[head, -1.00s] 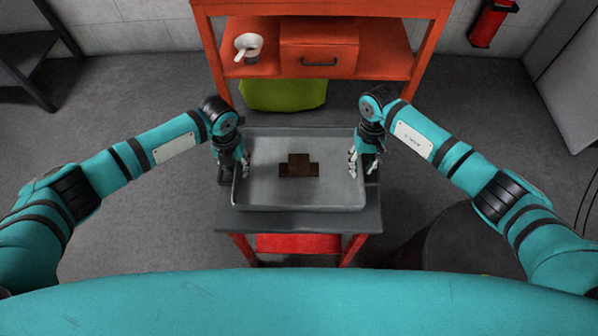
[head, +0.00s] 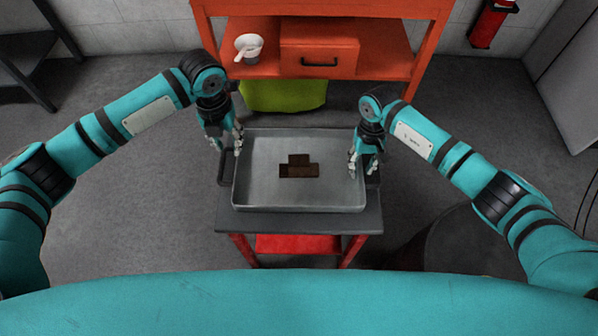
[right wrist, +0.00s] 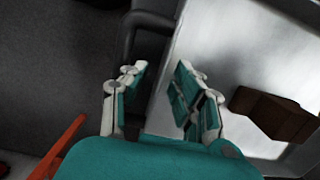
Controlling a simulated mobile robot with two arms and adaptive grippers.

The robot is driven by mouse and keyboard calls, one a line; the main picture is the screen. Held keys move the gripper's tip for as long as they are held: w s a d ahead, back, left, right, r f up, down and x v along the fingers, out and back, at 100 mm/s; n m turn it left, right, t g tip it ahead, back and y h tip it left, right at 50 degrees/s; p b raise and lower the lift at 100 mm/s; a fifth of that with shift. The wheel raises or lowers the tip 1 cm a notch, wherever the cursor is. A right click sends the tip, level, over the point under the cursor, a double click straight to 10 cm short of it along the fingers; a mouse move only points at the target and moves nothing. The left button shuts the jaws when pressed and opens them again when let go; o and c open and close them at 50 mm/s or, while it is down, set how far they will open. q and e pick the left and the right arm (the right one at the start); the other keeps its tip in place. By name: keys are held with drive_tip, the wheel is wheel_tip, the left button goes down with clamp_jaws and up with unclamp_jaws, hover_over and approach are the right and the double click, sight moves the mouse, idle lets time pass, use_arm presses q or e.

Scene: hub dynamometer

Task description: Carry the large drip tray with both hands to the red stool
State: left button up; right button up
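The large drip tray (head: 258,190) is a shallow grey metal pan resting level on the dark top (head: 300,222) of a red-legged stool (head: 240,248). A brown stepped block (head: 299,170) lies inside it. A dark handle (head: 226,168) shows on its left side. My left gripper (head: 228,143) is open and empty, above the tray's back left corner and clear of the handle. My right gripper (head: 362,168) is at the right side. In the right wrist view its fingers (right wrist: 160,98) are apart, one on each side of the tray's rim (right wrist: 170,75); contact cannot be told.
An orange shelf unit (head: 376,60) stands behind, holding a white cup (head: 248,46) and an orange drawer box (head: 320,48). A green container (head: 285,95) sits under it. A dark round object (head: 465,240) stands right of the stool.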

wheel_tip(320, 180, up, 12)
drive_tip(key=w, duration=0.1)
drive_tip(key=shift+w, duration=0.4)
drive_tip(key=shift+f, duration=0.15)
